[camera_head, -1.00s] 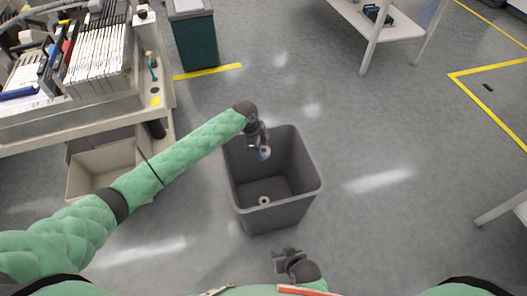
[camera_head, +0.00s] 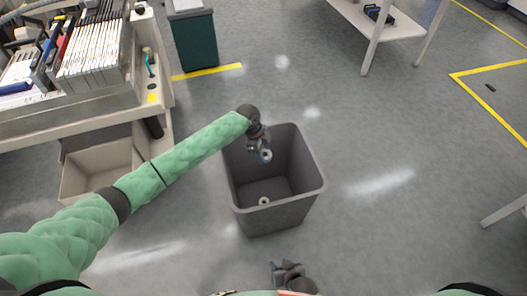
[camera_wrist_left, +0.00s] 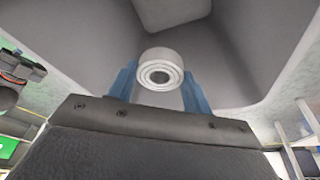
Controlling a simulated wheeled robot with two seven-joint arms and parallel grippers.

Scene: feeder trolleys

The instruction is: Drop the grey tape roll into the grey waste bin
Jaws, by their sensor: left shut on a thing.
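The grey waste bin (camera_head: 312,192) stands open on the floor in the middle of the head view. My left gripper (camera_head: 264,155) is over the bin's mouth, pointing down. In the left wrist view its blue fingers (camera_wrist_left: 160,88) are shut on a pale grey tape roll (camera_wrist_left: 160,56), with the bin's inner walls around and beyond it. In the head view the held roll (camera_head: 267,156) is small and partly covered by the fingers.
A trolley (camera_head: 100,125) with upright white feeders stands at the left, with a beige box (camera_head: 85,185) below it. A dark green bin (camera_head: 195,42) is behind. A white shelf table (camera_head: 395,30) stands at the back right. The floor right of the waste bin is clear.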

